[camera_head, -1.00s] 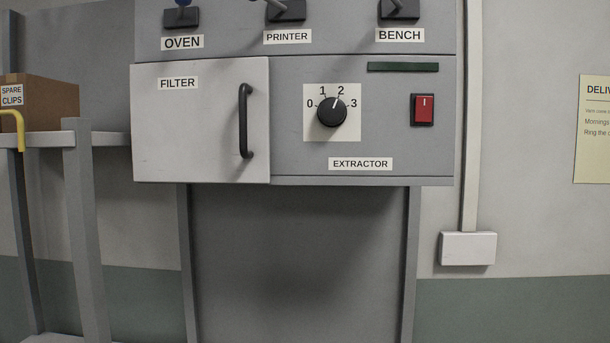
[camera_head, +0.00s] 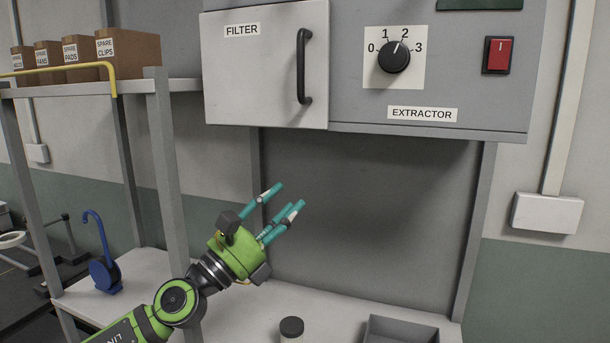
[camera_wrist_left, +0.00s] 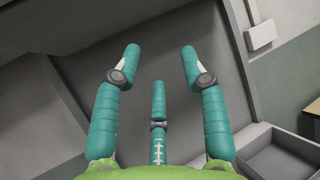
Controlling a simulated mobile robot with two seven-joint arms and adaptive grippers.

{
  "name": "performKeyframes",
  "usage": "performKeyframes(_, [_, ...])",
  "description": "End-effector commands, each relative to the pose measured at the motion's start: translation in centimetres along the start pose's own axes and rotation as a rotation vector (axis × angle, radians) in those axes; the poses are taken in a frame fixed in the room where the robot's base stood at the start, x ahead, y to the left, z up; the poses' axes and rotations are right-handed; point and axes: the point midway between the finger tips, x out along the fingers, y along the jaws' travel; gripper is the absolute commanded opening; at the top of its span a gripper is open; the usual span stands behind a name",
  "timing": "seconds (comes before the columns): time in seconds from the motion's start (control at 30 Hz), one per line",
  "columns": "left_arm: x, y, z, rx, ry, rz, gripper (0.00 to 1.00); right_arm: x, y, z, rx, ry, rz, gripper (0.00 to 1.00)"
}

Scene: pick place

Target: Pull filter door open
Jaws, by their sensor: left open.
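The filter door (camera_head: 262,75) is a pale panel labelled FILTER on the grey extractor unit. It looks shut, flush with the unit's face. Its black vertical handle (camera_head: 304,66) is near the door's right edge. My left gripper (camera_head: 286,197) is below the door and handle in the head view, apart from them, with teal fingers spread and nothing between them. In the left wrist view its open fingers (camera_wrist_left: 158,65) point toward a grey panel; the handle is not seen there. My right gripper is not in view.
A black dial (camera_head: 394,57) and a red switch (camera_head: 499,55) sit right of the door. A shelf with several spare-parts boxes (camera_head: 128,52) and a yellow rail stands left. Below are a black-lidded jar (camera_head: 291,329) and a grey tray (camera_head: 402,326) on the bench.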

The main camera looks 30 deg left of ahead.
Motion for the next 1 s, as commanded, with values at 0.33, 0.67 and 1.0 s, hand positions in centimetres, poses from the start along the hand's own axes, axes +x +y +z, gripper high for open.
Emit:
performKeyframes(0.33, [5.6, -8.1, 11.7, 1.983, 0.066, -0.688, 0.43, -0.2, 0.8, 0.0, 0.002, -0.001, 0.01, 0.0])
performKeyframes(0.67, [6.7, -6.0, 22.6, 3.012, 0.406, -0.772, 0.43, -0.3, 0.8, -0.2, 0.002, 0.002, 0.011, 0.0])
performKeyframes(1.0, [9.5, -4.9, 22.4, -2.956, -0.435, 0.75, 0.43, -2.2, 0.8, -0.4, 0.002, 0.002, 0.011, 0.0])
